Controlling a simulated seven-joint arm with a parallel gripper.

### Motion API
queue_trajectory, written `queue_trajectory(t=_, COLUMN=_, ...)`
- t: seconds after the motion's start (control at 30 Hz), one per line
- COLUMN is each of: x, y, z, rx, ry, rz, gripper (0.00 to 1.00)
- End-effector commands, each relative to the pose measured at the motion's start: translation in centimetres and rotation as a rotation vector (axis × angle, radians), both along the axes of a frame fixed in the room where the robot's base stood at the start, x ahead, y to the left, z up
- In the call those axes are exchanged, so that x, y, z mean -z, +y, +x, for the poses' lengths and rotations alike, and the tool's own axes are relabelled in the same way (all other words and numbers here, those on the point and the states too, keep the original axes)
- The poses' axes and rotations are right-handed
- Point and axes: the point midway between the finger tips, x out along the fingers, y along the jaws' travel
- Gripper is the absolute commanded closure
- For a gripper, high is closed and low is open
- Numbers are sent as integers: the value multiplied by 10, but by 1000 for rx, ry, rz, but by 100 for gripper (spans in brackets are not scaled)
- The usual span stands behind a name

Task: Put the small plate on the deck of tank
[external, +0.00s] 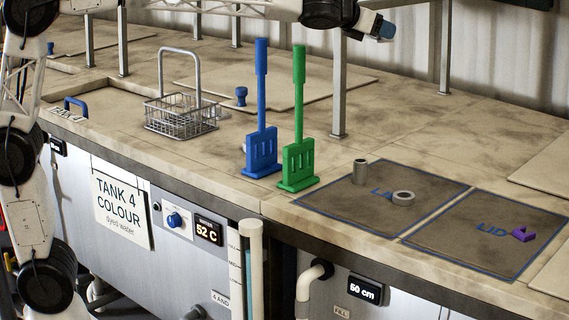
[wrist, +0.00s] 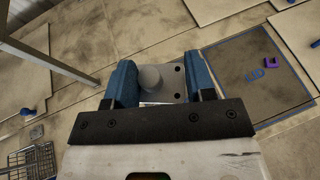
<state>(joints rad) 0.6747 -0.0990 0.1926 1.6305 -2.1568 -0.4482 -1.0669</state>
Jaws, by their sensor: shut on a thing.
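The small plate (wrist: 172,84) is grey with dark holes and a round knob (wrist: 150,78) on top. In the wrist view it sits between the two blue fingers of my gripper (wrist: 160,75), which is shut on it by the knob. In the external view my gripper (external: 378,27) is high above the deck at the top right, and the plate cannot be made out there. The beige, stained deck (external: 235,200) runs over the tanks. A sign reading TANK 4 COLOUR (external: 122,204) hangs on the left tank front.
A wire basket (external: 180,115) and upright blue (external: 262,150) and green (external: 298,165) long-handled racks stand on the deck. Metal posts (external: 338,95) rise behind.

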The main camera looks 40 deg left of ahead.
Motion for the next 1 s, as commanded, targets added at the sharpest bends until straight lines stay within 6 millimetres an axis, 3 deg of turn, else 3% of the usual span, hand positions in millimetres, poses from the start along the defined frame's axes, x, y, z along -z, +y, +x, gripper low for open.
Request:
queue_trajectory(t=0.1, x=18, y=-13, z=0, rx=20, ry=1, rz=3, gripper=100)
queue_trajectory(t=0.47, x=86, y=-30, z=-3, rx=43, ry=1, rz=7, gripper=100)
queue_trajectory(t=1.0, x=232, y=-53, z=-23, rx=29, ry=-2, rz=10, gripper=100)
